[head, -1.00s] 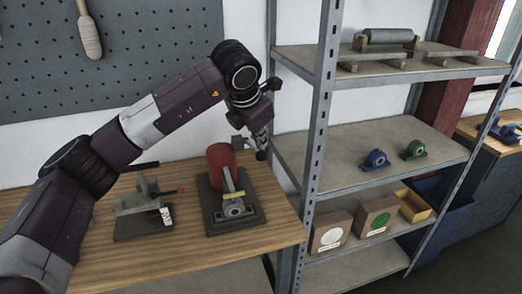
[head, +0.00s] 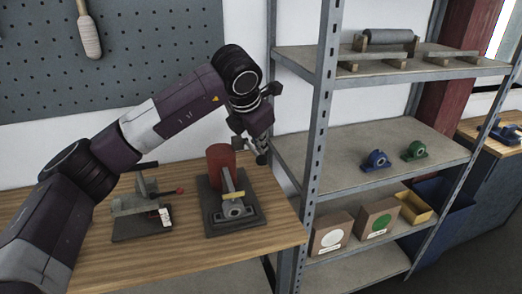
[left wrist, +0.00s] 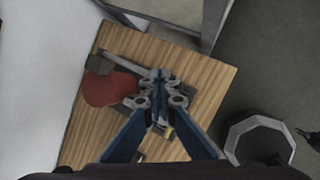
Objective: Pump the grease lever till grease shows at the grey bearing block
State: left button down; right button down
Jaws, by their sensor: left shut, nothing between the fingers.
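The grey bearing block (head: 235,211) sits on a dark base plate (head: 258,217) on the wooden bench. A red cylinder (head: 221,165) stands behind it, with a grey bar and a yellow part between them. It also shows in the left wrist view (left wrist: 105,88), beside a grey lever bar (left wrist: 125,63) with a dark block at its end. My left gripper (head: 262,157) is shut and empty, pointing down just right of the cylinder's top. In the left wrist view its fingertips (left wrist: 160,82) hide the bar's right end; contact is unclear. Grease cannot be made out at the block.
A grey fixture (head: 143,205) with a red-tipped handle stands left on the bench. A metal shelf (head: 318,130) rises close to the right, holding blue (head: 377,159) and green (head: 414,150) bearing blocks and boxes. The bench front is clear.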

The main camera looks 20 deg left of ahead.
aim_at(262, 160)
pick_arm(q)
jog(key=shift+s+d+f+b, duration=0.15)
jog(key=shift+s+f+b, duration=0.05)
jog(key=shift+f+b, duration=0.5)
jog(key=shift+s+d+f+b, duration=0.1)
jog(key=shift+s+f+b, duration=0.05)
jog(key=shift+f+b, duration=0.55)
jog(key=shift+s+d+f+b, duration=0.15)
jog(key=shift+s+f+b, duration=0.05)
jog(key=shift+f+b, duration=0.5)
dwell(1.6)
dwell(0.5)
jog(key=shift+w+a+r+p, duration=0.2)
jog(key=shift+w+r+p, duration=0.1)
jog(key=shift+r+p, duration=0.7)
jog(key=shift+w+a+r+p, duration=0.3)
jog(key=shift+r+p, duration=0.35)
jog(key=shift+r, duration=0.6)
jog(key=shift+w+a+r+p, duration=0.15)
jog(key=shift+w+r+p, duration=0.2)
jog(key=shift+r+p, duration=0.65)
jog(key=shift+r, duration=0.1)
jog(key=r+p, duration=0.1)
jog(key=w+r+p, duration=0.1)
jog(key=r, duration=0.1)
jog(key=r+p, duration=0.1)
jog(key=shift+w+a+r, duration=0.15)
jog(key=shift+a+r, duration=0.25)
